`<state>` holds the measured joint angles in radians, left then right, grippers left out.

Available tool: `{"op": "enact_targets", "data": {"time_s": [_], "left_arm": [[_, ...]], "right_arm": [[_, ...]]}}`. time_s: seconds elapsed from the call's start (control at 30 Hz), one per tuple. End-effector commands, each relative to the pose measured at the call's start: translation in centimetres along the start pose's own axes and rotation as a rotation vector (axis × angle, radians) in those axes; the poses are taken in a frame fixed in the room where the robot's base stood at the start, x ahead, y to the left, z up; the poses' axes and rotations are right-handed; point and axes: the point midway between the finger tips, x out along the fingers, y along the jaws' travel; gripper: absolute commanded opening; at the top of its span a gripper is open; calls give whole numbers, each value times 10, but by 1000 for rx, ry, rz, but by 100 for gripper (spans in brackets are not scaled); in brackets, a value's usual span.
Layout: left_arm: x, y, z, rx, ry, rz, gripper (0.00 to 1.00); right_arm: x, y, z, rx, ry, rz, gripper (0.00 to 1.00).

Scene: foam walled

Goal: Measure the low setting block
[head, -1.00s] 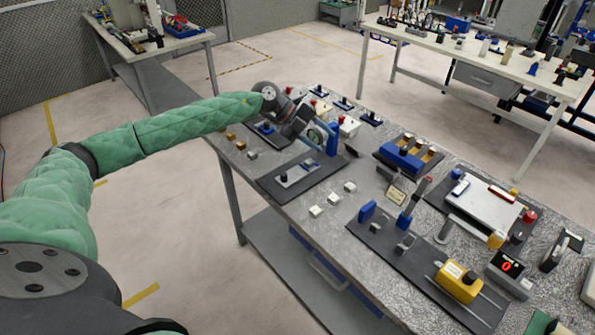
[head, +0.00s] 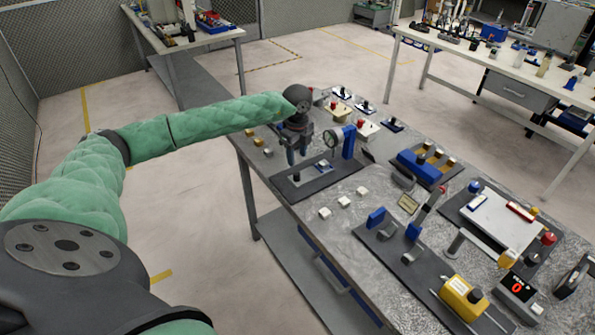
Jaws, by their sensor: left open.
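My left gripper (head: 295,156) points down, open, with nothing seen between its fingers. It hangs over the back left part of a dark base plate (head: 288,194). A round dial gauge (head: 334,137) on a blue stand (head: 348,143) stands at that plate's back right, close beside the gripper. A small black knob (head: 297,177) shows on the plate below the fingers. Brass-coloured blocks (head: 257,141) and a grey block (head: 268,153) lie left of the gripper. I cannot tell which block is the low setting block. My right gripper is not in view.
Three white blocks (head: 343,201) lie in front of the plate. A fixture with blue and yellow parts (head: 462,298) stands front right. A blue-topped fixture (head: 417,165) and a white plate fixture (head: 500,218) stand to the right. Red-buttoned boxes (head: 366,127) are behind the gauge.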

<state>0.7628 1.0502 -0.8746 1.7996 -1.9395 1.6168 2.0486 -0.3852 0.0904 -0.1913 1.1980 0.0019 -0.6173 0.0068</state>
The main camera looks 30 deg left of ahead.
Motion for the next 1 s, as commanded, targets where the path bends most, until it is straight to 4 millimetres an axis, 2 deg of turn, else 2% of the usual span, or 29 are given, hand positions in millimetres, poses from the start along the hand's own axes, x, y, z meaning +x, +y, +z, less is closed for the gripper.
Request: {"op": "enact_targets", "data": {"time_s": [0.17, 0.6, 0.73, 1.0], "left_arm": [[14, 1, 0, 1, 2, 3, 45], [66, 0, 0, 2, 2, 0, 45], [73, 0, 0, 2, 2, 0, 45], [76, 0, 0, 3, 2, 0, 45]], "right_arm": [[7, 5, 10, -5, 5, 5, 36], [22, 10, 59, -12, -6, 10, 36], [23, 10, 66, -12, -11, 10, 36], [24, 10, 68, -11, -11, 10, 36]]}}
